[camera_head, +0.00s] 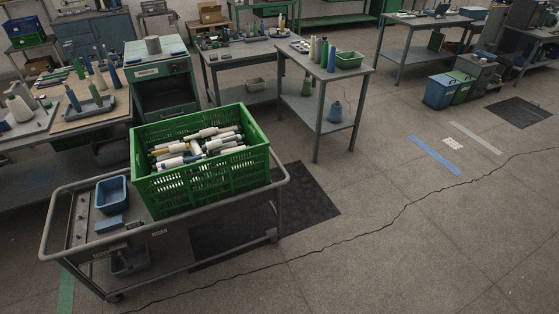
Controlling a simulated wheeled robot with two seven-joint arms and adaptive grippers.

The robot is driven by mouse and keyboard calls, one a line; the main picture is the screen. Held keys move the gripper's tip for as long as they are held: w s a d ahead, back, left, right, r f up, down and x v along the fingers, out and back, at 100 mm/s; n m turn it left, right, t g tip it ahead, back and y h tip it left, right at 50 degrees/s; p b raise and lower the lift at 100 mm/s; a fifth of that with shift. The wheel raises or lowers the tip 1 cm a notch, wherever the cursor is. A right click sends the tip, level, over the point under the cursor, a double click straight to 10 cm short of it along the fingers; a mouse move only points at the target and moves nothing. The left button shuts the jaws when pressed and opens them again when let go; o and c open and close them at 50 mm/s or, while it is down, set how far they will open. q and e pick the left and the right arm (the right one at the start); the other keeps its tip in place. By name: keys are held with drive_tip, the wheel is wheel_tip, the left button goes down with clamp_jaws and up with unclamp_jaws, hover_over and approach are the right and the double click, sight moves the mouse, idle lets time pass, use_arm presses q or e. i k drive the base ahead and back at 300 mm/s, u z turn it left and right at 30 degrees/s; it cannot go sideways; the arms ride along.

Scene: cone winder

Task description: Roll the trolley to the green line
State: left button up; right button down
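The grey metal trolley (215,232) stands at the lower left, upright on its wheels. It bears a green slatted crate (205,187) full of white and coloured cones and bobbins, a blue bin (111,195) and a small blue block (109,225). A green line (66,292) shows on the floor at the bottom left, beside the trolley's near left corner; the trolley seems to hide its far part. Neither of my grippers is in view.
A dark mat (312,195) lies partly under the trolley. Benches (61,131) with spools stand behind it, and a grey table (330,72) stands behind right. A blue line (435,157) and a white line (475,138) mark the right floor. A crack (370,229) crosses the otherwise clear front floor.

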sight(169, 246)
drive_tip(key=z, duration=0.6)
drive_tip(key=i, duration=0.7)
drive_tip(key=z, duration=0.75)
drive_tip(key=i, duration=0.7)
drive_tip(key=u, duration=0.5)
drive_tip(key=i, duration=0.85)
drive_tip(key=u, duration=0.6)
